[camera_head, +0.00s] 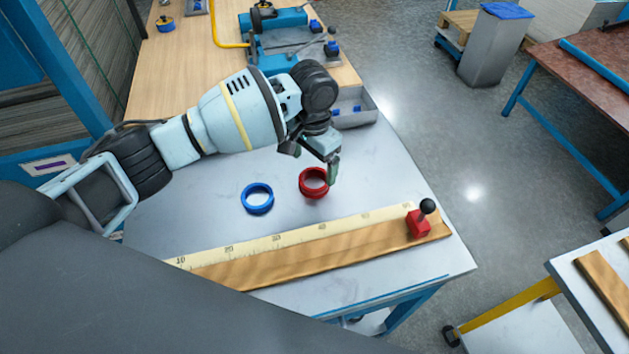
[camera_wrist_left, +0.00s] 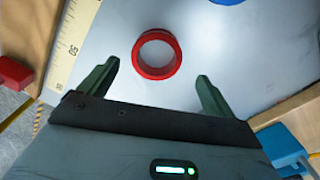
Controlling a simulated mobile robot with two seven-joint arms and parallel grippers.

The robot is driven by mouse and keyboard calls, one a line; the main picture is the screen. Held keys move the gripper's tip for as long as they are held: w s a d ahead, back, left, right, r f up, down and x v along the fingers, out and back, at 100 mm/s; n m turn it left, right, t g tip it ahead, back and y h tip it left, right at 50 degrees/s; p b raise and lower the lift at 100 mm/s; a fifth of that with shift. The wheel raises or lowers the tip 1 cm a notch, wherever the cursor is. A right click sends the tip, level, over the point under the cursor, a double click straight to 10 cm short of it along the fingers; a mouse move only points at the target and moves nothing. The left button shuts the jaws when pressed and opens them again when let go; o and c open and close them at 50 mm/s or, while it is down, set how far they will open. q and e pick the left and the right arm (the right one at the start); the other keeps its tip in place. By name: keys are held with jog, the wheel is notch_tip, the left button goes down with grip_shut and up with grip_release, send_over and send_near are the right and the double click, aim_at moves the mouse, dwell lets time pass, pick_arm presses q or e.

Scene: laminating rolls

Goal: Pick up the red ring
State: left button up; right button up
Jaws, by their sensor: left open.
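The red ring (camera_head: 314,182) lies flat on the light grey table top, right of the blue ring (camera_head: 257,198). My left gripper (camera_head: 315,160) is just above and behind the red ring, pointing down, with one finger in front of the ring's right edge. In the left wrist view the red ring (camera_wrist_left: 157,54) lies beyond and between the two spread fingertips of my left gripper (camera_wrist_left: 158,72), with nothing held. The blue ring (camera_wrist_left: 228,1) is cut off at the top edge there. My right gripper is not in view.
A wooden board with a scale (camera_head: 310,247) and a red stop with a black knob (camera_head: 419,221) lies along the table's front. A grey bin (camera_head: 356,108) and a blue machine (camera_head: 285,45) stand behind. Clear table surrounds the rings.

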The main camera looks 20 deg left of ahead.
aim_at(315, 186)
pick_arm(q)
jog(key=f, duration=0.5)
jog(key=shift+s+d, duration=0.15)
jog(key=shift+s, duration=0.05)
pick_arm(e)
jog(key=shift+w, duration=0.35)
pick_arm(q)
jog(key=c, duration=1.1)
jog(key=shift+c, duration=0.2)
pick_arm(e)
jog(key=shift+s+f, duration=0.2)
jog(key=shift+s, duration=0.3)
pick_arm(q)
jog(key=shift+r, duration=0.1)
